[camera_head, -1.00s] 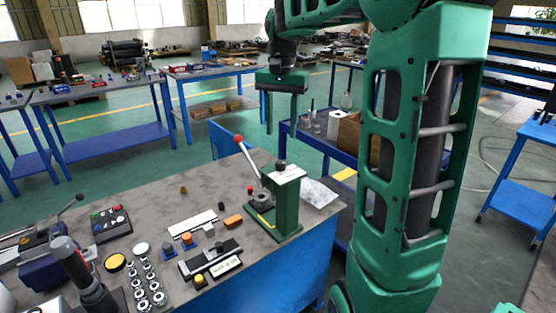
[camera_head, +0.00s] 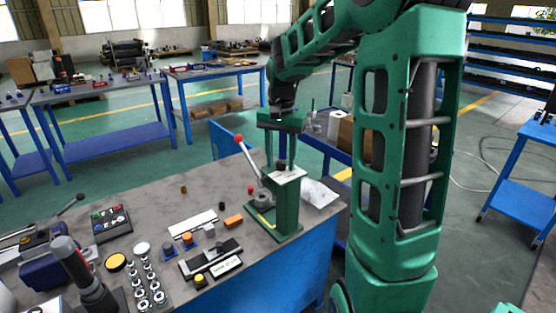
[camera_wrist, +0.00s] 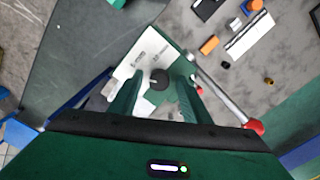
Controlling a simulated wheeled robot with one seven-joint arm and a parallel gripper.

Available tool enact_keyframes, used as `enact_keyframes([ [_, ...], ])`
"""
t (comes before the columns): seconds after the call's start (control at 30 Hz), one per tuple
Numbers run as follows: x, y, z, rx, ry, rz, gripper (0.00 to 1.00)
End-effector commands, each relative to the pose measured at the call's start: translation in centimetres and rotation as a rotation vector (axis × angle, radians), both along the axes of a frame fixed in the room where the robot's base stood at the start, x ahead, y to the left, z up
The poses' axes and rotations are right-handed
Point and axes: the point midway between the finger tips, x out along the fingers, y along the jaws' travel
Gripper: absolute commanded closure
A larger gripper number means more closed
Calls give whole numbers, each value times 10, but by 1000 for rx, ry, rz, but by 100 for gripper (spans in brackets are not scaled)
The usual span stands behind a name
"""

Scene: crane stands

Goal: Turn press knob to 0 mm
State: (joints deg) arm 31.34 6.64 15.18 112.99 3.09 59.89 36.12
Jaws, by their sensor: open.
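The green press (camera_head: 288,207) stands at the right end of the grey workbench (camera_head: 150,205), with a white label plate on its top. Its small black knob (camera_head: 281,164) sticks up from that plate and also shows in the wrist view (camera_wrist: 160,79). My gripper (camera_head: 281,166) is open and points down over the press top. In the wrist view its two green fingers (camera_wrist: 158,86) lie on either side of the knob, with a gap to it on both sides. I cannot tell how far above the plate the fingertips are. The label's markings are too small to read.
The press lever with its red ball (camera_head: 238,139) rises left of the press, close by my right finger in the wrist view (camera_wrist: 255,126). An orange block (camera_head: 233,221) and a caliper-like tool (camera_head: 210,258) lie on the bench. A blue cart stands behind the press.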

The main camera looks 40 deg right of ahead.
Motion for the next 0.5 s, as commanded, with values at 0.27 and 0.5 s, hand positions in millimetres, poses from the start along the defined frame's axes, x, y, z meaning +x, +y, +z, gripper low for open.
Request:
enact_keyframes([
  [0.27,0,0,0,0,0,0,80],
  [0.5,1,0,0,0,-1,3,98],
])
